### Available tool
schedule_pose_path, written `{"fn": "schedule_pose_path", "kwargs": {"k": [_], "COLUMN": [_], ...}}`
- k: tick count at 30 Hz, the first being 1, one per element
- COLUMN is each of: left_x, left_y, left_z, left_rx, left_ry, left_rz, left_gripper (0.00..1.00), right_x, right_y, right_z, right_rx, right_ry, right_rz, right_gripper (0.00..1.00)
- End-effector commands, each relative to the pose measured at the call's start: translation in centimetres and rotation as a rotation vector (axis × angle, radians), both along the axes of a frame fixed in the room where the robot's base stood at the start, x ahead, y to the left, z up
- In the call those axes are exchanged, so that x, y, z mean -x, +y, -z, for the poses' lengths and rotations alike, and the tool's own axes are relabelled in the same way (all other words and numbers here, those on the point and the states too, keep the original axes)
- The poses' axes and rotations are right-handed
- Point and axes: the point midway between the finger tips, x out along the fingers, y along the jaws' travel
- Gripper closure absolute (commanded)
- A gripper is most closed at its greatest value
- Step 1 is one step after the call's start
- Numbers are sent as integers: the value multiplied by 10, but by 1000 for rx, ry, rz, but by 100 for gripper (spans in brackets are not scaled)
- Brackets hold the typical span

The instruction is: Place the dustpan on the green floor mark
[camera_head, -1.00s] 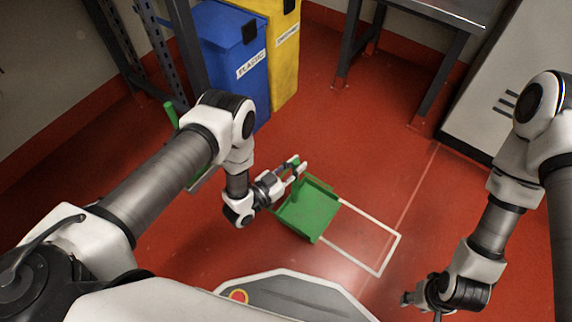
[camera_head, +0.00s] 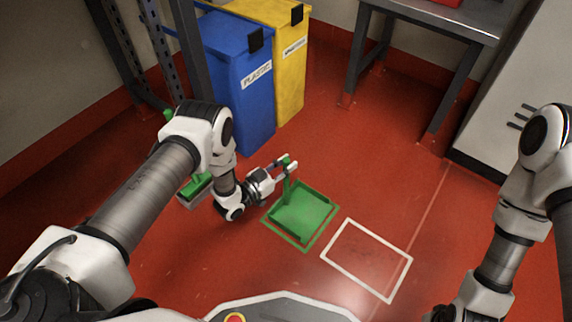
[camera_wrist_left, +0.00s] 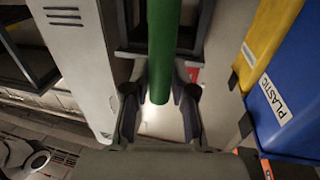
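The green dustpan (camera_head: 305,212) is at the middle of the floor in the head view, with its handle upright. It lies over the area inside the green floor mark (camera_head: 283,237), whose outline shows around it. I cannot tell whether its pan touches the floor. My left gripper (camera_head: 289,166) is shut on the top part of the handle. In the left wrist view the green handle (camera_wrist_left: 164,50) stands between the two fingers (camera_wrist_left: 160,100). My right arm is at the lower right; only a scrap of its hand shows at the bottom edge.
A white floor outline (camera_head: 350,268) lies empty right of the dustpan. A blue plastic bin (camera_head: 240,95) and a yellow bin (camera_head: 290,70) stand behind. A metal table (camera_head: 430,15) and a pale cabinet (camera_head: 500,90) are at the back right. Another green item (camera_head: 197,185) is partly behind my left arm.

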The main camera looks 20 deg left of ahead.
Motion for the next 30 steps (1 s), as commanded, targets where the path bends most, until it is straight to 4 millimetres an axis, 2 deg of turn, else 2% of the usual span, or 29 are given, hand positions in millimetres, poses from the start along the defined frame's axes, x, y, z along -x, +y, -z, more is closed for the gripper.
{"fn": "schedule_pose_path", "kwargs": {"k": [11, 13, 17, 24, 30], "left_x": [0, 5, 28, 81, 102], "left_y": [0, 4, 17, 49, 61], "left_z": [-5, -5, -7, -7, -4], "left_rx": [1, -1, 0, -1, 0], "left_ry": [-1, 1, 4, 4, 0], "left_rz": [0, -2, -3, -2, 0], "left_gripper": [54, 54, 54, 54, 54], "right_x": [0, 0, 0, 0, 0], "right_y": [0, 0, 0, 0, 0], "right_z": [-4, -7, -21, -44, -49], "right_rx": [0, 0, 0, 0, 0], "right_ry": [0, 0, 1, 1, 1], "right_rz": [0, 0, -1, -1, -1], "right_gripper": [60, 60, 60, 60, 60]}}
